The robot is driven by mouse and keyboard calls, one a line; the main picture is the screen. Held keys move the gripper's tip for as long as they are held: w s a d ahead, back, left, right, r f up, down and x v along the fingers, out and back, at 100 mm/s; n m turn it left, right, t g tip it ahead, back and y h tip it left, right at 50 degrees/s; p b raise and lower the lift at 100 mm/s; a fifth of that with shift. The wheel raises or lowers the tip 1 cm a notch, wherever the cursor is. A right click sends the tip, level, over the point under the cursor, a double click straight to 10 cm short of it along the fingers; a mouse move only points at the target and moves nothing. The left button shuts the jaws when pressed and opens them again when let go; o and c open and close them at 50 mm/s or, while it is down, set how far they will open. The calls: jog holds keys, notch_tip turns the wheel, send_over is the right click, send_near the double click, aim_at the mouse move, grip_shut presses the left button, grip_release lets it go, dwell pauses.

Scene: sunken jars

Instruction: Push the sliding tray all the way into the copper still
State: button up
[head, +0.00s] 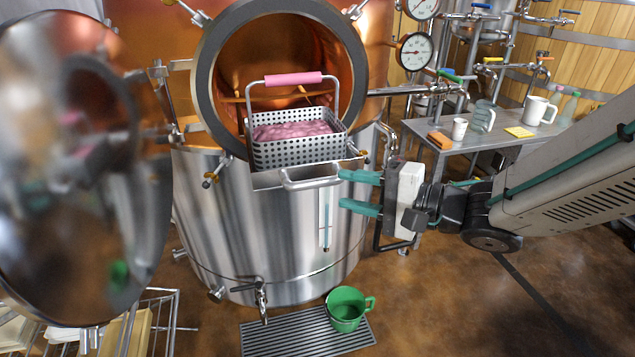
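The copper still (275,225) has a round open hatch with a dark gasket ring (207,75). The sliding tray (268,181) sticks out of the lower hatch opening, with a bar handle (312,184) at its front. A perforated metal basket (285,153) holding a pink mass stands on the tray, its pink-gripped handle (293,79) upright. My gripper (341,188) is just right of the tray handle, its two teal fingers apart, one above the other, with nothing seen between them. The upper fingertip is close to the handle's right end; I cannot tell whether they touch.
The still's round door (75,180) is swung open at the left. A green mug (346,308) stands on a floor grate (300,338) below. A metal side table (470,150) with cups, a sponge and a bottle is at the right. Open floor lies at the lower right.

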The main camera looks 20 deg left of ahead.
aim_at(322, 185)
jog(key=x, duration=0.7)
jog(key=shift+a, duration=0.2)
grip_shut()
